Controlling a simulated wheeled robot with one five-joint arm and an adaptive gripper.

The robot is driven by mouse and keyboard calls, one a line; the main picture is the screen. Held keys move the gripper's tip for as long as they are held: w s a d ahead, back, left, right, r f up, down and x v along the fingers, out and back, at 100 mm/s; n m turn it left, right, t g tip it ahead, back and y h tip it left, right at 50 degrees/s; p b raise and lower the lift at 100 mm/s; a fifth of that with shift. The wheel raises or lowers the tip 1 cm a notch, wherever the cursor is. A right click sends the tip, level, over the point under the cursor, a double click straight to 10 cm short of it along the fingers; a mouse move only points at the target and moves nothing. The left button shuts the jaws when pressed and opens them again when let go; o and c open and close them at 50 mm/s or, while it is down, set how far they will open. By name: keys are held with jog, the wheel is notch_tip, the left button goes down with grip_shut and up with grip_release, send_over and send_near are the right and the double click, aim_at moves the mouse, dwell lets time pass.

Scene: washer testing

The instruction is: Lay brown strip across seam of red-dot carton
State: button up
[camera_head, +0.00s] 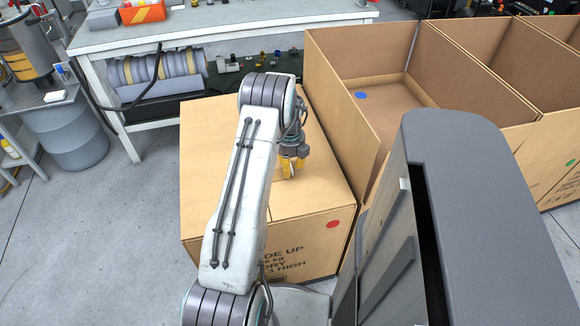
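The red-dot carton (325,190) stands on the floor in the middle of the view, its flat top closed. Its red dot (333,224) is on the front face near the upper right corner. Part of the seam shows on the top, but my arm covers much of it. My gripper (292,170) points down over the right half of the top, its yellow fingertips at or just above the cardboard. Whether it is open or shut is too small to tell. I cannot make out a brown strip, in the gripper or on the carton.
An open carton with a blue dot (361,96) stands close on the right. Another open carton with a green dot (570,162) is farther right. A white workbench (215,28) stands behind. A grey drum (75,140) is at left. Floor at front left is clear.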

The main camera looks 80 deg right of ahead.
notch_tip(320, 180, up, 12)
jog(key=shift+r+p, duration=0.15)
jog(key=shift+p, duration=0.3)
jog(key=shift+w, duration=0.15)
jog(key=w+a+r+n, duration=0.55)
jog(key=w+n, duration=0.25)
jog(key=w, duration=0.3)
jog(key=w+a+r+n, duration=0.5)
jog(key=w+a+n, duration=0.2)
jog(key=w, duration=0.3)
jog(key=w+a+r+n+t+h, duration=0.1)
jog(key=w+a+r+n, duration=0.1)
jog(key=w+a+n, duration=0.35)
jog(key=w+a+r+n, duration=0.25)
jog(key=a+n, duration=0.35)
jog(key=a, duration=0.4)
jog(key=s+a+n, duration=0.4)
jog(key=a+n, duration=0.7)
jog(key=s+a+n+t+y, duration=0.1)
jog(key=s+a+n, duration=0.4)
jog(key=a+n, duration=0.7)
jog(key=shift+r+t, duration=0.2)
jog(key=shift+t, duration=0.1)
